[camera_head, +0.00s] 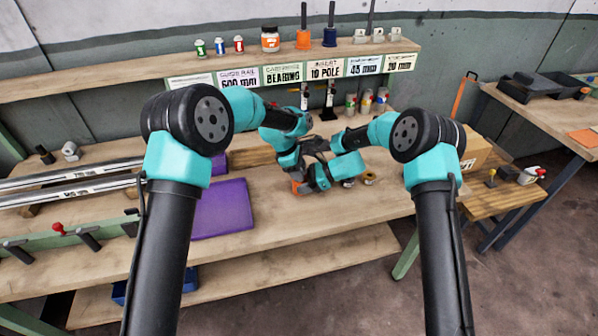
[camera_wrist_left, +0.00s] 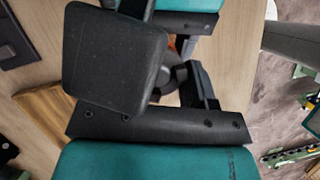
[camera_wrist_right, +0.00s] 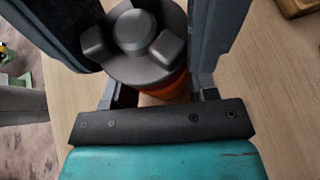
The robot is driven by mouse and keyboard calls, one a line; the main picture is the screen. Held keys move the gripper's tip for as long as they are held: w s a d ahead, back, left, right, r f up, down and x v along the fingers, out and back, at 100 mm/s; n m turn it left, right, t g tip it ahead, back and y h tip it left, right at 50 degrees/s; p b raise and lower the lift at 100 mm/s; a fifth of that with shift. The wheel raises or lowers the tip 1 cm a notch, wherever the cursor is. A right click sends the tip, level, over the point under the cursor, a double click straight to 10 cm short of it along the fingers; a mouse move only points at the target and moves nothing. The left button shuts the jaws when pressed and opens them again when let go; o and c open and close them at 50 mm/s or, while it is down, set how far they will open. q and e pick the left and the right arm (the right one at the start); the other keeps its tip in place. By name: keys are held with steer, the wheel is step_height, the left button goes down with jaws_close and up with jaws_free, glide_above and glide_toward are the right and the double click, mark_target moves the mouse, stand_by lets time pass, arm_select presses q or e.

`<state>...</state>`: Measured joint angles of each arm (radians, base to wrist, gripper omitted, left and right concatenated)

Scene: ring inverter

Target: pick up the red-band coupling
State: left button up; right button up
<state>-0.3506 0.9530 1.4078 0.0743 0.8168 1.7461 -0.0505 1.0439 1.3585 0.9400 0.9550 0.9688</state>
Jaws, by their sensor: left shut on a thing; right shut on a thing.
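The red-band coupling shows in the right wrist view as a dark grey round body (camera_wrist_right: 128,68) with blocky lugs on its end and an orange-red band below. My right gripper (camera_wrist_right: 150,42) is shut on it, with one finger on each side. My left gripper (camera_wrist_left: 168,80) is shut on a dark rounded part of the same coupling, mostly hidden behind its large finger. A bit of orange shows past it. In the head view the two grippers meet above the bench (camera_head: 350,220), and the arms hide most of the coupling.
Two small round parts, one of them brassy (camera_head: 369,178), stand just right of the grippers. A purple mat (camera_head: 222,210) lies to the left, with long rails beyond it. A cardboard box (camera_head: 472,150) stands to the right. A labelled shelf (camera_head: 200,70) runs behind. The front bench is clear.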

arm_select(q)
steer(key=v, duration=0.3)
steer(key=shift+d+r, duration=0.1)
steer(key=shift+r, duration=0.2)
steer(key=w+a, duration=0.2)
steer(key=a, duration=1.5)
steer(key=shift+w, duration=0.1)
arm_select(e)
steer(key=o, duration=0.8)
steer(key=shift+d+r, duration=0.1)
steer(key=v, duration=1.1)
steer(key=shift+d+r, duration=0.15)
steer(key=shift+d, duration=0.2)
